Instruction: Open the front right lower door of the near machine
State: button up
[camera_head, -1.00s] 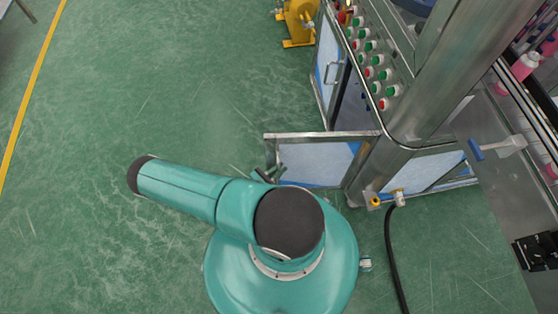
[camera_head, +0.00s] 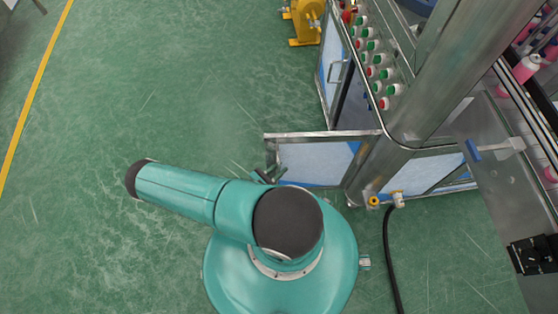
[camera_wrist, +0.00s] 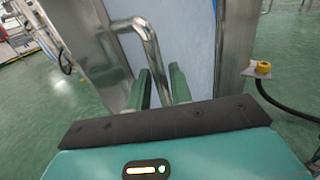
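The lower door (camera_head: 316,160) of the near machine stands swung out from the corner post, with a steel frame and a pale blue-white panel. It also shows in the wrist view (camera_wrist: 203,50). My gripper (camera_head: 268,175) is at the door's free end. In the wrist view, its two green fingers (camera_wrist: 160,72) stand apart, one on each side of the bent steel door handle (camera_wrist: 150,42). A gap shows between the fingers around the bar; firm contact cannot be seen. In the head view, the handle is mostly hidden by my gripper.
Another door with a handle (camera_head: 336,72) is on the machine's far side. A yellow device (camera_head: 303,20) stands on the floor behind. A black hose (camera_head: 388,250) runs from a yellow-capped valve (camera_head: 374,201) near the post. Green floor on the left is clear.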

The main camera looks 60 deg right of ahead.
jog(key=shift+o, duration=0.3)
jog(key=shift+a, duration=0.1)
jog(key=v, duration=1.3)
jog(key=shift+a, duration=0.3)
jog(key=w+a+r+m+y, duration=0.3)
jog(key=w+r, duration=0.2)
jog(key=r, duration=0.4)
jog(key=w+a+r+m+y, duration=0.3)
jog(key=w+r+y, duration=0.15)
jog(key=r, duration=0.55)
jog(key=w+a+r+m+y, duration=0.35)
jog(key=w+r, duration=0.25)
jog(key=r, duration=0.3)
jog(key=s+a+r+m+t+y, duration=0.1)
jog(key=s+r+t+y, duration=0.1)
jog(key=r, duration=0.8)
jog(key=s+a+r+m+t+y, duration=0.1)
jog(key=s+r+t, duration=0.4)
jog(key=r, duration=0.5)
jog(key=s+a+r+m+t+y, duration=0.1)
jog(key=s+r+m+t+y, duration=0.2)
jog(key=r, duration=0.8)
jog(key=shift+s+a+t, duration=0.3)
jog(key=shift+a, duration=0.05)
